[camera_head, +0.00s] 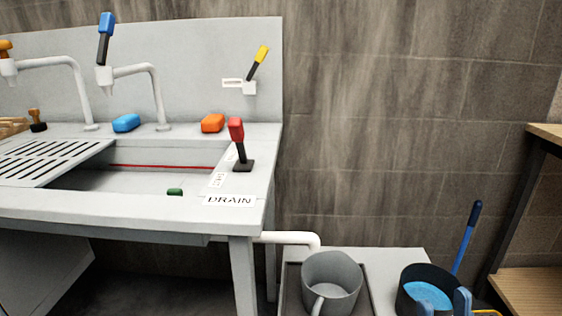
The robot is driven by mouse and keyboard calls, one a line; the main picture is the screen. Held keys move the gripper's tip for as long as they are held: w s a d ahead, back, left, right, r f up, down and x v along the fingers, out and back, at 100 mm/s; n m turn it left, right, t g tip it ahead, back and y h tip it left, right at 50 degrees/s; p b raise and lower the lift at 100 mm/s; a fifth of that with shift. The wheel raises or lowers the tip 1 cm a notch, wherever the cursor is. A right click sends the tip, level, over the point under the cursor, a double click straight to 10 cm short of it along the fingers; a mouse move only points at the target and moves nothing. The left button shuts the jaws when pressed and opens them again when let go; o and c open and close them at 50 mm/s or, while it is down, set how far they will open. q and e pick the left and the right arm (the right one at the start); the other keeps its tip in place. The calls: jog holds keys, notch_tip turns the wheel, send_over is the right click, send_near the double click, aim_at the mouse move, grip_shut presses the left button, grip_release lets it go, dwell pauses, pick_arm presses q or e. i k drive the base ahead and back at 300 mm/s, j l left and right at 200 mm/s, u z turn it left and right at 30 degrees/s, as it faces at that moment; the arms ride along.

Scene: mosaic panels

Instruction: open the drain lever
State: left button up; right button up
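The drain lever (236,130) has a red grip on a black shaft and a black base. It stands on the right part of the sink counter, almost upright with its top leaning slightly left. A white "DRAIN" label (229,200) is on the counter in front of it, and a small label (217,180) lies to its left, too small to read surely. My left gripper is not in view.
The sink basin (130,181) holds a small green block (175,192). An orange block (212,123) sits behind the lever. A yellow-handled lever (258,62) is on the backsplash. A grey mug (331,280) and dark bucket (408,279) stand low right. Shelving is at far right.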

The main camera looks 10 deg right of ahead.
aim_at(234, 125)
jog(key=i+j+z, duration=0.15)
jog(key=j+z, duration=0.15)
jog(key=j, duration=0.2)
jog(key=i+j+z, duration=0.1)
jog(key=j+z, duration=0.2)
jog(key=j, duration=0.25)
jog(key=j+z, duration=0.3)
jog(key=j, duration=0.25)
jog(key=k+z, duration=0.2)
jog(key=z, duration=0.15)
jog(key=k+l+z, duration=0.2)
jog(key=z, duration=0.15)
jog(key=k+l+z, duration=0.15)
jog(key=z, duration=0.2)
jog(key=k+l, duration=0.05)
